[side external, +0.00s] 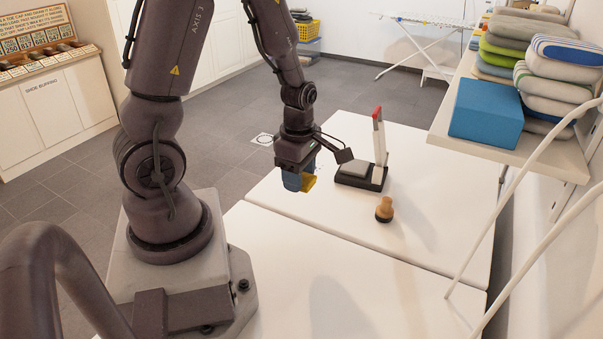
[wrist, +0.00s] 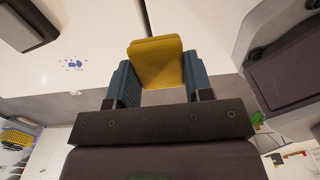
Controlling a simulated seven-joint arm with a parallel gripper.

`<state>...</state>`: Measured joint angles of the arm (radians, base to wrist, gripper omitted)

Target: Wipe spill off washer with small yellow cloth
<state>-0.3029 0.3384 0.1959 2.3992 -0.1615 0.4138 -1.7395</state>
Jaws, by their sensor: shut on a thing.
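My gripper (side external: 299,181) is shut on the small yellow cloth (side external: 309,184) and holds it over the white tops, near the far one's left edge. In the wrist view, the cloth (wrist: 156,62) is a folded pad between the blue fingers of my gripper (wrist: 158,78). A small blue-purple spill (wrist: 74,64) of several blots lies on a white surface to the left of the cloth, apart from it. I cannot make out the spill in the side view. The white washer top (side external: 285,250) meets a second white top (side external: 430,222) at a narrow seam.
A black stand with a grey pad (side external: 360,170) and a red-tipped upright (side external: 379,130) is right of my gripper. A wooden-handled stamp (side external: 384,210) stands nearby. A shelf (side external: 500,148) with a blue box (side external: 487,112) and stacked pads overhangs the right side. The near top is largely clear.

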